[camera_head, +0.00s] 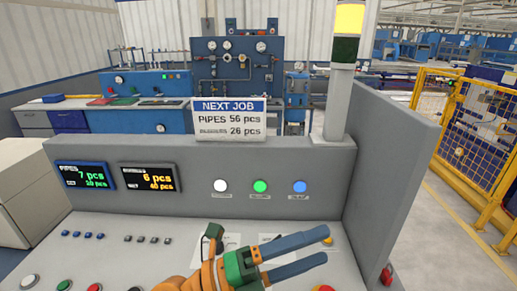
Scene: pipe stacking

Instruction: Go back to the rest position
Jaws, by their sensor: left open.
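My left gripper (322,248) is low in the head view, over the sloping top of a grey control console. It has two blue fingers pointing right, with a gap between them. The fingers are apart and nothing shows between them. The green and orange wrist part of my left arm comes up from the bottom edge. I cannot tell how high the gripper is above the panel. My right gripper is not in view.
The grey console (118,236) bears buttons, two lit displays (85,176), a job sign (230,119) and a yellow-lit signal tower (345,65). Its side wall (395,165) rises at the right. A yellow fence (470,140) stands beyond. Open floor lies between them.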

